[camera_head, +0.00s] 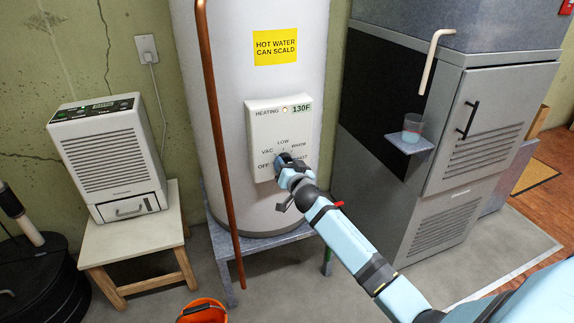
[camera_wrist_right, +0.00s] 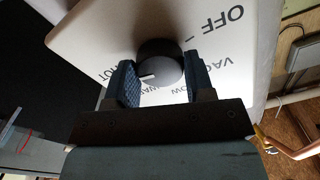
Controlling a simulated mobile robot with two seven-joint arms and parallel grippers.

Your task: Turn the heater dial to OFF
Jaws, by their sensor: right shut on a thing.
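The heater is a tall white tank (camera_head: 228,60) with a white control panel (camera_head: 262,125) reading HEATING and 130F. Its printed marks run OFF, VAC, LOW, WARM, HOT around the dial. In the right wrist view the round black dial (camera_wrist_right: 160,64) sits between the two fingers of my right gripper (camera_wrist_right: 160,80), which is shut on it. The dial's white pointer line points left in that view, towards the side between WARM and HOT, away from OFF. In the head view my right gripper (camera_head: 287,165) hides most of the dial. My left gripper is not in view.
A copper pipe (camera_head: 215,130) runs down in front of the tank's left side. A dehumidifier (camera_head: 108,155) stands on a wooden stool (camera_head: 135,238) at left. A grey furnace (camera_head: 470,130) with a small shelf holding a cup (camera_head: 412,128) stands at right. An orange bucket (camera_head: 203,309) is below.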

